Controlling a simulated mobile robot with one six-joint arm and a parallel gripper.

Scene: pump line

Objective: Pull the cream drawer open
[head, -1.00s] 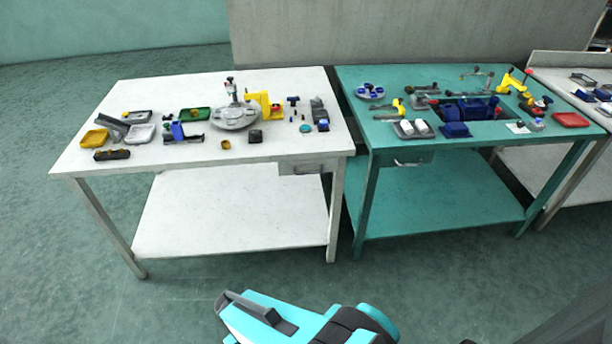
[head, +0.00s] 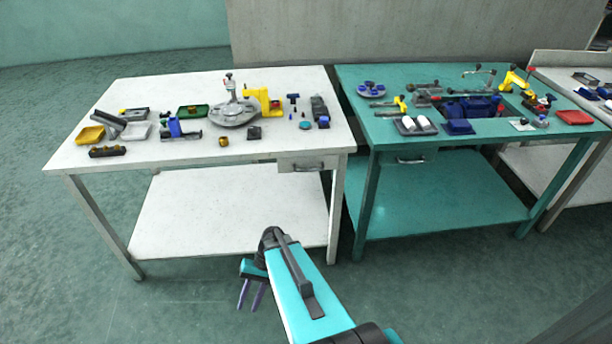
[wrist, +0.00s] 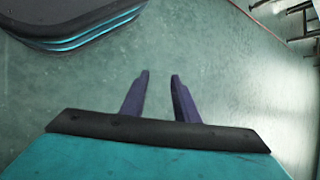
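The cream drawer (head: 307,165) sits under the right end of the white table's top, its front facing me, with a bar handle on it. It looks shut. My gripper (head: 250,295) is low in front of the white table, left of the drawer and well apart from it, pointing down. In the wrist view, my gripper (wrist: 160,76) has its two purple fingers apart with nothing but floor between them. The drawer is not recognisable in the wrist view.
The white table (head: 200,162) carries trays, a round grey fixture and small parts. A teal table (head: 400,180) with its own teal drawer (head: 408,157) stands to its right. Each has a low shelf. The floor (head: 180,305) in front is clear.

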